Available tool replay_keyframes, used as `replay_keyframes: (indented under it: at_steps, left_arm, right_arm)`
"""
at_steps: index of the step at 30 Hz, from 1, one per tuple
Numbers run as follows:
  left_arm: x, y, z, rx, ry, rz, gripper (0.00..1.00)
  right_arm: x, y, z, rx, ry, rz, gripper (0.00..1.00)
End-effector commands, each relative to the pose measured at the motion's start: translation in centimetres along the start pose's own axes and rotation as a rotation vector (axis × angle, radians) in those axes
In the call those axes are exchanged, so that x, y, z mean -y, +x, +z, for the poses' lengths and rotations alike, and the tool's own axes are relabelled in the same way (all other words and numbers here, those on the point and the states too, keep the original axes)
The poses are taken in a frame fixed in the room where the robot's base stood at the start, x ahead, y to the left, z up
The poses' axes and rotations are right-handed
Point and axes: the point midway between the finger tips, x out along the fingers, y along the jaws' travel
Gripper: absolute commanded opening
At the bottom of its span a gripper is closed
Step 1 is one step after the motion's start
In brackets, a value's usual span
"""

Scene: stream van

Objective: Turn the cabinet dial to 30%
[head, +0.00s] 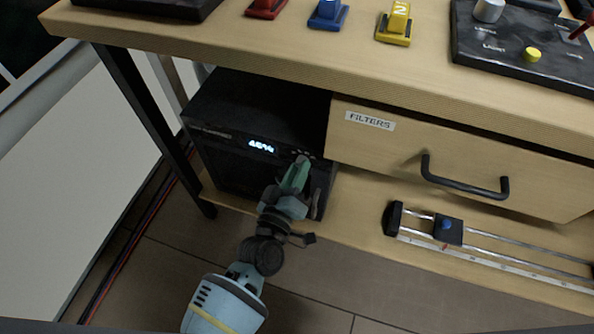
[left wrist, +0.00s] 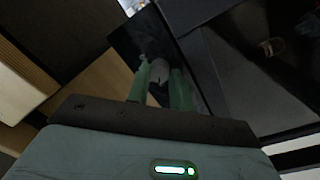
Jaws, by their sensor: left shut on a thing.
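The black cabinet (head: 240,115) stands on the shelf under the wooden table. Its lit display (head: 261,146) reads what looks like 46%; the digits are small. My left gripper (head: 300,165) reaches up to the right part of the cabinet's front, below a few small buttons. In the left wrist view, the green fingers of my left gripper (left wrist: 161,80) are shut around a grey dial (left wrist: 160,70) on the dark front panel. In the head view the dial is hidden behind the gripper. My right gripper is not in view.
A drawer labelled FILTERS (head: 395,140) with a black handle (head: 465,182) is right of the cabinet. A slide rail device (head: 447,230) lies on the lower shelf. A dark table leg (head: 150,120) stands left of the cabinet. The floor in front is clear.

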Motion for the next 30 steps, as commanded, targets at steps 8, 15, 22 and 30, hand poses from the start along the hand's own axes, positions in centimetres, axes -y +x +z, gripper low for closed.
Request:
replay_keyframes:
  at_steps: [8,15,22,30]
  left_arm:
    - [0.0,0.0,0.1,0.001,-0.009,-0.001,0.0]
    - [0.0,0.0,0.1,0.001,-0.008,-0.001,0.38]
    - [0.0,0.0,0.0,0.0,-0.007,0.0,0.44]
    - [0.0,-1.6,0.0,0.002,-0.005,-0.002,0.44]
  right_arm:
    - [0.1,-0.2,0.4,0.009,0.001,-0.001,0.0]
    - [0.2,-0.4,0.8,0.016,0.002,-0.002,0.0]
    - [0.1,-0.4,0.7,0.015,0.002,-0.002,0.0]
    - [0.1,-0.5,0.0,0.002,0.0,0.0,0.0]
